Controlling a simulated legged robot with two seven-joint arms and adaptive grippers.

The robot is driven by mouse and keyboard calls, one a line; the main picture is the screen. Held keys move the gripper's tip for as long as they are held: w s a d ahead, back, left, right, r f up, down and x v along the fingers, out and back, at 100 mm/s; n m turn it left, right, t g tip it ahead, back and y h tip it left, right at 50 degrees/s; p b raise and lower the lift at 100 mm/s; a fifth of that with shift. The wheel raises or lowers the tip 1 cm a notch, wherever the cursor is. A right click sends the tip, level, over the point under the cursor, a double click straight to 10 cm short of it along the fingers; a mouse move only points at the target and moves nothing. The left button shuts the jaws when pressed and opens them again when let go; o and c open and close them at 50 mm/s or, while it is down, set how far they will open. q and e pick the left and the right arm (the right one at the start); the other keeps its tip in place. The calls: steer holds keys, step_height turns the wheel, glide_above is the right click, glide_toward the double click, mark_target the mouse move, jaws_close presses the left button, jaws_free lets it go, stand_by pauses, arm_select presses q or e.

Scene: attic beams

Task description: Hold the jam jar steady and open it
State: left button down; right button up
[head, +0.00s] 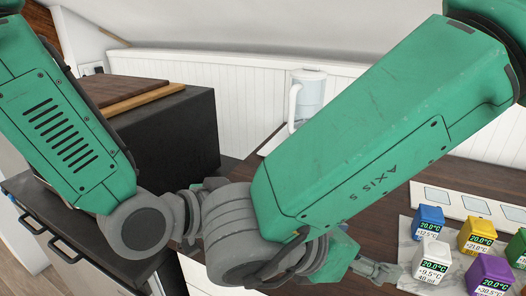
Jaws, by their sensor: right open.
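No jam jar shows in the head view; my arms cover much of the middle. My right gripper (380,271) is partly seen at the lower middle right, beyond my right arm, low over the dark wooden counter (385,205) and just left of a marble board. It is open, with nothing visible in it. My left arm comes in from the left and its far part passes behind my right arm. My left gripper is not visible.
Coloured cubes with temperature displays, among them a blue one (428,222) and a white one (432,261), stand on the marble board (405,232). A clear pitcher (309,95) stands behind my right arm. Wooden boards (125,92) lie on a black box (178,135) at left.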

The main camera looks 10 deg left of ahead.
steer(key=w+a+r+m+g+y, duration=0.2)
steer(key=w+a+r+m+y, duration=0.1)
steer(key=a, duration=0.2)
steer(key=w+a+r+m+g+y, duration=0.2)
steer(key=w+a+r+m+y, duration=0.1)
steer(key=a+m, duration=0.1)
steer(key=w+a+r+m+g+y, duration=0.2)
steer(key=a+r+m+y, duration=0.1)
steer(key=a, duration=0.3)
steer(key=shift+w+a+r+m, duration=0.15)
steer(key=shift+w+m, duration=0.25)
steer(key=shift+m, duration=0.3)
steer(key=shift+y, duration=0.3)
step_height(320, 180, down, 8)
steer(key=shift+a+r, duration=0.1)
steer(key=shift+r, duration=0.05)
steer(key=shift+c, duration=0.5)
steer(key=c, duration=1.1)
steer(key=o, duration=1.2)
steer(key=shift+o, duration=0.2)
